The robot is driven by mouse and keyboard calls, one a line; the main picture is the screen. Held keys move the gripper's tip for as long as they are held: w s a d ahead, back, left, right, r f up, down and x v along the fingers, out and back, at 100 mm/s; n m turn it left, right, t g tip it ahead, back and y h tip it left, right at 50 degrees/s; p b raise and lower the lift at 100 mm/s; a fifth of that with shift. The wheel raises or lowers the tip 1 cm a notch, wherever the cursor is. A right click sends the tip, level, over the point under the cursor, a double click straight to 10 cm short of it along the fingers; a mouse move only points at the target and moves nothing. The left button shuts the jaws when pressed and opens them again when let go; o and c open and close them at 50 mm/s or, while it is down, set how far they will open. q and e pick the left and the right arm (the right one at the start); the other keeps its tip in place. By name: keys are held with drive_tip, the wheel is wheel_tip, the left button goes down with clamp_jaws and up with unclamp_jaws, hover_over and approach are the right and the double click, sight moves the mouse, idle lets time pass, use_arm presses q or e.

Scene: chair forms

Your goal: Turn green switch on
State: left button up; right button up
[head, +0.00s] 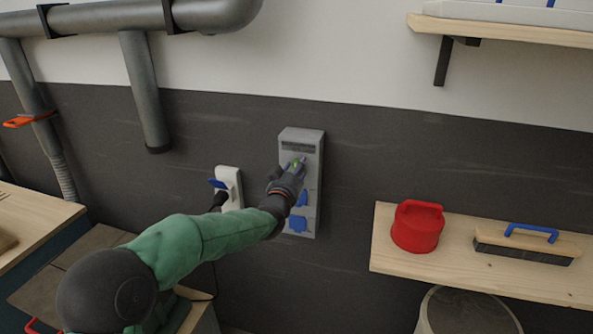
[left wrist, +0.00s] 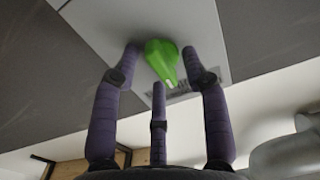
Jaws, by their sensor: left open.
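The green switch (head: 296,163) is on the upper part of a grey wall box (head: 314,150). My left gripper (head: 292,170) reaches up to the box and covers part of the switch in the head view. In the left wrist view the green switch (left wrist: 163,60) is a teardrop-shaped knob on the grey box face (left wrist: 110,20). My left gripper (left wrist: 165,75) is open, with its fingers spread around the knob. I cannot tell whether any finger touches it. My right gripper is not in view.
Blue socket covers (head: 297,223) are lower on the box. A white socket (head: 229,185) with a black plug is left of it. A wooden shelf (head: 480,280) at right holds a red container (head: 417,226) and a brush (head: 528,245). Grey pipes (head: 145,90) run at upper left.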

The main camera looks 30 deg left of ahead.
use_arm(q)
drive_tip(key=c, duration=0.9)
drive_tip(key=shift+o, duration=0.2)
